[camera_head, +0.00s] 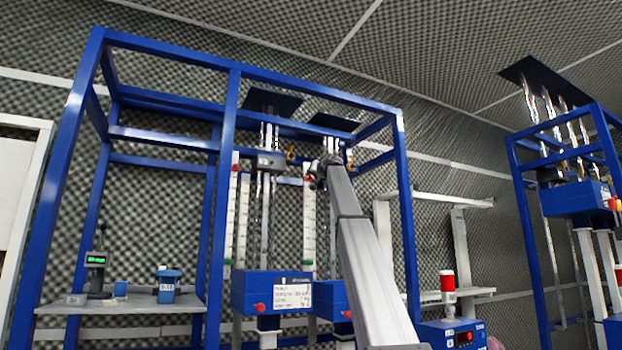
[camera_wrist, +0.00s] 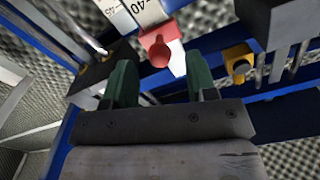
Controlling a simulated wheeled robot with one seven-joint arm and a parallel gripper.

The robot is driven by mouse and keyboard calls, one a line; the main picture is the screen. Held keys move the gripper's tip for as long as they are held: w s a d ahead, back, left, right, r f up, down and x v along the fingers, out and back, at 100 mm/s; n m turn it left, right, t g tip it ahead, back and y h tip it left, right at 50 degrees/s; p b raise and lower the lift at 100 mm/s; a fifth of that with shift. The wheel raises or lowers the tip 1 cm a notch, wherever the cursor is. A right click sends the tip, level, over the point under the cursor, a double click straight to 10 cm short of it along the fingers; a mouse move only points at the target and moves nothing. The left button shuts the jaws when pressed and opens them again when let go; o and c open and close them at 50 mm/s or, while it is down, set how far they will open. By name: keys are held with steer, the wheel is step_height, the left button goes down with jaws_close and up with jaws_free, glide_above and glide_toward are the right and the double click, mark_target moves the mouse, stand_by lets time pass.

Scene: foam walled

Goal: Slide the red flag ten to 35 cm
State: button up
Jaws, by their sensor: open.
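A red flag (camera_wrist: 160,47) with a round knob sits on a white scale strip (camera_wrist: 136,8) in the wrist view, close to the printed 40. A 45 mark shows to its left. My gripper (camera_wrist: 160,78) has two green fingers, spread apart, with the flag just beyond and between their tips. No contact is visible. In the head view my gripper (camera_head: 318,178) is high at the right-hand scale (camera_head: 309,225), largely hidden by my arm. A small red piece (camera_head: 308,180) shows beside it. I cannot read any flag number.
A second scale (camera_head: 235,215) on the left carries another red flag (camera_head: 236,168). A yellow knob (camera_wrist: 238,64) and dark blocks (camera_wrist: 275,25) stand close to my fingers. Blue frame posts (camera_head: 405,200) surround the rig. A bench (camera_head: 125,303) stands at left.

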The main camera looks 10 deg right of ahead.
mark_target(311, 176)
steer(key=x, duration=0.3)
steer(key=shift+w, duration=0.1)
jaws_close()
step_height(311, 176, down, 10)
steer(key=shift+f, duration=0.1)
stand_by(0.3)
jaws_free()
